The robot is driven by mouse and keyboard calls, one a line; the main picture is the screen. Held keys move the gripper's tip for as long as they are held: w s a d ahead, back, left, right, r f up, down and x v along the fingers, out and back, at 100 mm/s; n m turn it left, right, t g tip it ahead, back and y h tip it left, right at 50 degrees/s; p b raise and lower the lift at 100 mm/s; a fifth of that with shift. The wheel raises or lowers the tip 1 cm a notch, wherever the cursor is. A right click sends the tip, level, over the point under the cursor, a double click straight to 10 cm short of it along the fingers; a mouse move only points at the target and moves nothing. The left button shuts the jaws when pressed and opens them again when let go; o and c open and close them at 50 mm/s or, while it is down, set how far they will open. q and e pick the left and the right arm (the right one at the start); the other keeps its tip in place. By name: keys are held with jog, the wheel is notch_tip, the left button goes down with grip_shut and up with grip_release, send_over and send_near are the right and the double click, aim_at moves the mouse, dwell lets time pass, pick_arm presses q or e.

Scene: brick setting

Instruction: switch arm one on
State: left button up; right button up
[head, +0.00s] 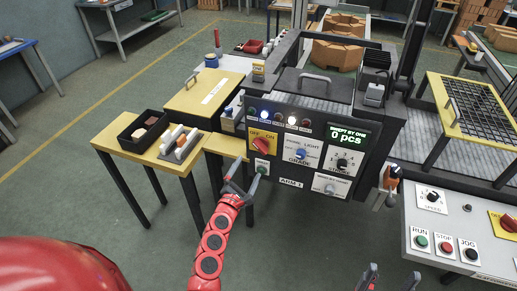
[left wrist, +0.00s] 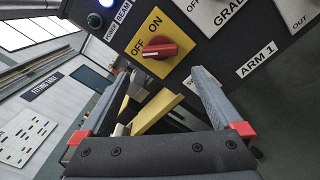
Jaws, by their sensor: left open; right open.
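The arm one panel (head: 312,165) is dark and carries the label "ARM 1" (head: 291,183). Its red rotary switch (head: 261,144) sits on a yellow OFF/ON plate at the panel's left side. In the left wrist view the red switch (left wrist: 160,47) shows just beyond the fingertips; I cannot tell surely which mark it points to. My left gripper (head: 245,170) is open and empty, a little below and left of the switch; its fingers also show in the left wrist view (left wrist: 160,74), apart from the knob. My right gripper (head: 391,280) is open at the bottom edge, partly cut off.
The panel also has a GRADE knob (head: 300,154), a numbered knob (head: 342,163), a lit display (head: 347,136) reading 0 pcs and a lit blue lamp (head: 264,115). A yellow table (head: 155,155) with a black bin stands left. A RUN/STOP/JOG console (head: 455,225) stands right.

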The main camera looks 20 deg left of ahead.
aim_at(258, 149)
pick_arm(q)
jog(key=w+b, duration=0.2)
jog(key=w, duration=0.9)
jog(key=shift+d, duration=0.15)
jog(key=shift+f, duration=0.1)
jog(key=c, duration=1.1)
